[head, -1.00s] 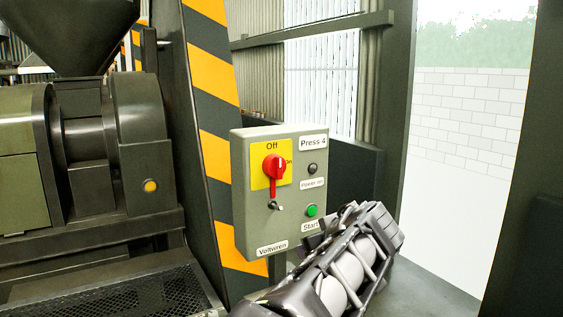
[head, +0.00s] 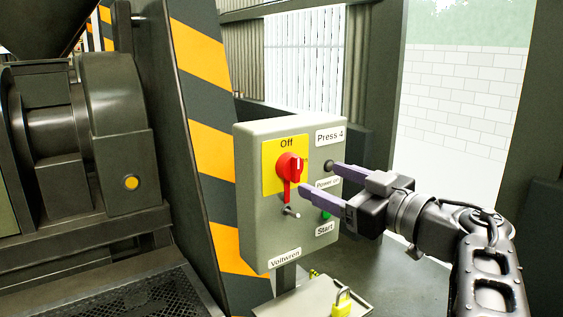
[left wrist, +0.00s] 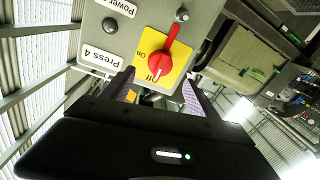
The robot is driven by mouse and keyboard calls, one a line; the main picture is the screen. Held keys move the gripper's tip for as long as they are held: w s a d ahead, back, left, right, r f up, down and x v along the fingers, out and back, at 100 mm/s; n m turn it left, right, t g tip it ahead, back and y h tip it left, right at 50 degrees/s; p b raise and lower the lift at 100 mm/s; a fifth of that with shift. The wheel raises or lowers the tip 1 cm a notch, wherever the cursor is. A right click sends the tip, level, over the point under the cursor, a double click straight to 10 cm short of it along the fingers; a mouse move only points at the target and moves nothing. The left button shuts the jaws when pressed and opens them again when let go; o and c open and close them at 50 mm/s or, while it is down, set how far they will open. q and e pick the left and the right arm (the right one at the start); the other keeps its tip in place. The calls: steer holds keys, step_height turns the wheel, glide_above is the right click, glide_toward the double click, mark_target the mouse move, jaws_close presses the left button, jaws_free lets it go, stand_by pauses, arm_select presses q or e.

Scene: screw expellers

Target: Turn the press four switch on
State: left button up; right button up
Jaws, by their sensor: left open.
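The Press 4 switch box (head: 258,225) is grey, with a red rotary switch (head: 288,168) on a yellow plate marked Off at the top. The switch's long red handle points down, in line with the Off label. My left gripper (head: 319,179) is open in front of the box, its purple fingers just right of the switch. The lower fingertip is near the handle's lower end. In the left wrist view, the red switch (left wrist: 167,54) appears just beyond and between the open fingers (left wrist: 158,86). I cannot tell whether they touch it. My right gripper is not in view.
A toggle (head: 291,212) sits below the switch, and the green start button (head: 326,214) is partly hidden by my gripper. A striped post (head: 212,140) and dark machine (head: 120,130) stand left. A yellow padlock (head: 342,303) lies below the box.

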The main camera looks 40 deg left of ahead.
mark_target(299, 169)
arm_select(q)
steer(key=p+x, duration=0.2)
steer(key=x, duration=0.4)
steer(key=shift+a+r, duration=0.2)
steer(key=shift+a, duration=0.05)
steer(key=shift+w+a+f, duration=0.15)
steer(key=shift+a, duration=0.4)
steer(key=c, duration=1.4)
